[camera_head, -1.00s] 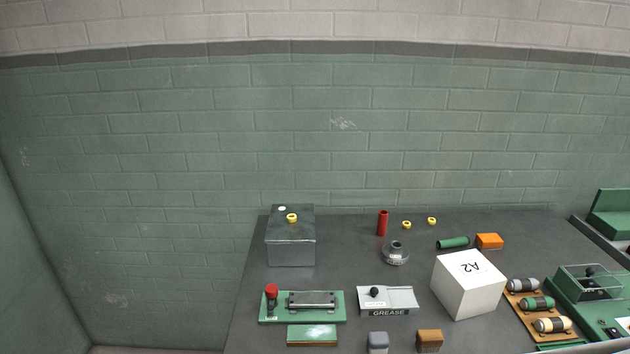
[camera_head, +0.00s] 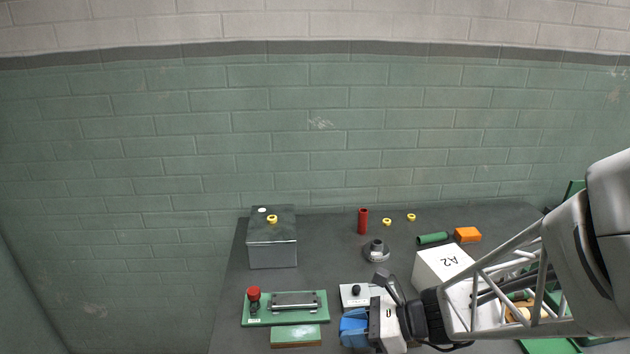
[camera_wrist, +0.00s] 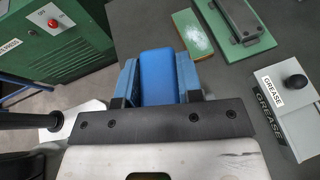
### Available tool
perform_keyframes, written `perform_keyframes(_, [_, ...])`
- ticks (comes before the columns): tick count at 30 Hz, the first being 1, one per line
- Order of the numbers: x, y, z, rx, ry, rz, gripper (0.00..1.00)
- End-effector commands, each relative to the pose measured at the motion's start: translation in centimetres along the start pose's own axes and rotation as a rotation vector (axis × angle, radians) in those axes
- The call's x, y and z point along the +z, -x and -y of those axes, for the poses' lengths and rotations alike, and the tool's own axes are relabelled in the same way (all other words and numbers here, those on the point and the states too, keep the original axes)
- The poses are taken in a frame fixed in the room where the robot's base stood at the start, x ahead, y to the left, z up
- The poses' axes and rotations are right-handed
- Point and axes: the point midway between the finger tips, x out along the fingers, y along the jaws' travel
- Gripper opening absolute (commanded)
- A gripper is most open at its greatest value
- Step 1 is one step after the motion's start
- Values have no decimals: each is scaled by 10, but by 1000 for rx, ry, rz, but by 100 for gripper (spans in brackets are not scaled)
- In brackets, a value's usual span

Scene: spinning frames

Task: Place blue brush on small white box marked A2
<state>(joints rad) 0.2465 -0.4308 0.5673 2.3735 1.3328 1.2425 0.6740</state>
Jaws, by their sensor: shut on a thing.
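The small white box marked A2 (camera_head: 438,262) stands on the dark table in the head view, its marked top facing up. My arm hides its front and right parts. My gripper (camera_head: 353,330) is at the table's front, left of the box, with blue fingers pointing left. In the wrist view, my gripper (camera_wrist: 157,66) is shut on the blue brush (camera_wrist: 157,80), a plain blue block between the two fingers. The head view does not show the brush clearly apart from the fingers. Its height above the table is hard to tell.
A grease box (camera_wrist: 287,105) lies close to my gripper. A green-topped block (camera_head: 296,336) and a green fixture with red knob (camera_head: 285,309) are to its left. A grey ring-shaped part (camera_head: 376,251), red cylinder (camera_head: 363,221) and metal box (camera_head: 272,247) stand farther back.

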Motion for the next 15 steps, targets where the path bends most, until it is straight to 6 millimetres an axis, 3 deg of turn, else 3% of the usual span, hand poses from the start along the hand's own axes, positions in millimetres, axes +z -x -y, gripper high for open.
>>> perform_keyframes(3, [3,20,34,-55,-23,-1,11])
perform_keyframes(15, [8,100,138,-234,-96,-2,11])
